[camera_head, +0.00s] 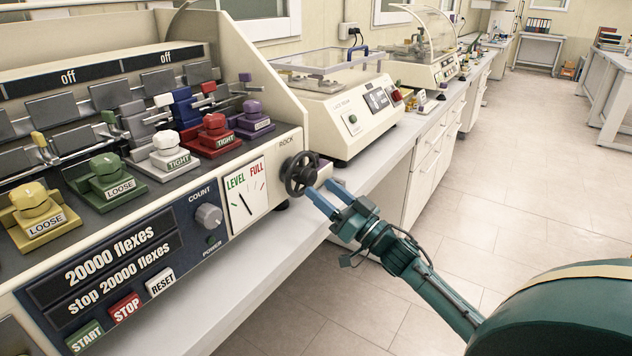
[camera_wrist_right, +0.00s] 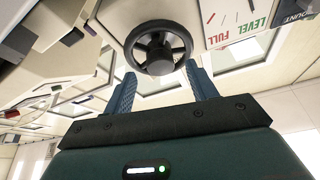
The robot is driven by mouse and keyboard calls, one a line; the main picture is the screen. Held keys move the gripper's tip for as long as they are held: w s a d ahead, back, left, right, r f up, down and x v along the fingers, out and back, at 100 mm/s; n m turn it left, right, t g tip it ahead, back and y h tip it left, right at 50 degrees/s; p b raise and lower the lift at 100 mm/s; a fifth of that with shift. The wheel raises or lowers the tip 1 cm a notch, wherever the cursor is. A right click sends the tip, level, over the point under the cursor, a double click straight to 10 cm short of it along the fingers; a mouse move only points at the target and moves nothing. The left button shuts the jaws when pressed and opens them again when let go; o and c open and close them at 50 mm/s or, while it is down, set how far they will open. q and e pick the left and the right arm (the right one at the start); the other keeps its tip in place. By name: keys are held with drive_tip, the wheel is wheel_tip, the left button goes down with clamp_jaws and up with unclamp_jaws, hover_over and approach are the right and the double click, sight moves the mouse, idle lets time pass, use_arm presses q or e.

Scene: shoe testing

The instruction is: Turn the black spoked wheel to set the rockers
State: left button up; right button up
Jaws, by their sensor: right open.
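The black spoked wheel (camera_head: 299,174) sits at the right end of the flexing machine's front, beside the "ROCK" label. It also shows in the right wrist view (camera_wrist_right: 158,47), ahead of the fingers. My right gripper (camera_head: 322,191) is open at the wheel's lower right. In the wrist view its two fingers (camera_wrist_right: 160,72) stand apart, tips near the wheel's lower rim on either side; I cannot tell whether they touch it. The dial (camera_head: 245,198) reads LEVEL and FULL, its needle tilted up toward LEVEL. Grey rockers (camera_head: 110,95) carry coloured clamps behind. My left gripper is not in view.
The control panel (camera_head: 207,216) has a COUNT knob and START, STOP and RESET buttons left of the wheel. A cream tester with a clear lid (camera_head: 345,115) stands on the bench to the right. The floor aisle (camera_head: 500,190) is open.

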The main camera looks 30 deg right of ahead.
sight(313, 181)
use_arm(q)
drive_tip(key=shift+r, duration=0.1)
use_arm(e)
drive_tip(key=shift+x, duration=1.55)
drive_tip(key=c, duration=1)
drive_tip(key=shift+f+n, duration=0.1)
drive_tip(key=shift+n, duration=0.2)
